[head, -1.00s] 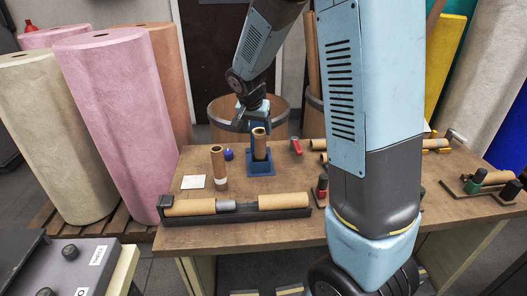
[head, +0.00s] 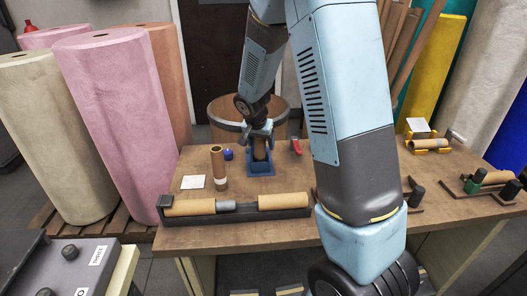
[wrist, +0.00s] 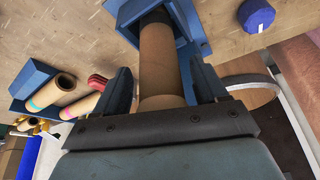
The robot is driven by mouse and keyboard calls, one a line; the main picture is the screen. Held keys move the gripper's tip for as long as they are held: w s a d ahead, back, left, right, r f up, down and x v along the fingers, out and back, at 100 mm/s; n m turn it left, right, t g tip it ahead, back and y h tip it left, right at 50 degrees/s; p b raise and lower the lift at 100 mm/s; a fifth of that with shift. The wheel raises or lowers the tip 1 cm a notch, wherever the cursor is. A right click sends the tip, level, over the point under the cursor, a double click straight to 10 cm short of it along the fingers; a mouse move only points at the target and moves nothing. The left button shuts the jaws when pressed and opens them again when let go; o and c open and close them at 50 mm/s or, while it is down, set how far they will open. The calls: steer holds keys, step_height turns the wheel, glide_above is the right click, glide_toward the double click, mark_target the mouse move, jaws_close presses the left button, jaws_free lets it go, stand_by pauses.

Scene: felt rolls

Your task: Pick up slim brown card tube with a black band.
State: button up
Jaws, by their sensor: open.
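A slim brown card tube (head: 260,154) stands upright in a blue square holder (head: 261,169) on the wooden table. In the wrist view the tube (wrist: 160,60) runs between my fingers into the blue holder (wrist: 198,42). A dark zone shows on it near the holder; I cannot tell clearly whether it is a black band or shadow. My gripper (head: 258,133) is over the tube's upper part. In the wrist view my gripper (wrist: 163,82) is open, with one finger on each side of the tube. I see no clear grip on it.
A brown tube with a white band (head: 218,166) stands just left of the holder. A blue knob-like piece (head: 228,154) and a red piece (head: 296,146) lie nearby. A black rack (head: 238,214) with tubes lies in front. A wooden barrel (head: 225,112) stands behind.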

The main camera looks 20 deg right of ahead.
jaws_close()
stand_by(0.5)
step_height(320, 180, up, 10)
steer(key=shift+r, duration=0.1)
stand_by(0.5)
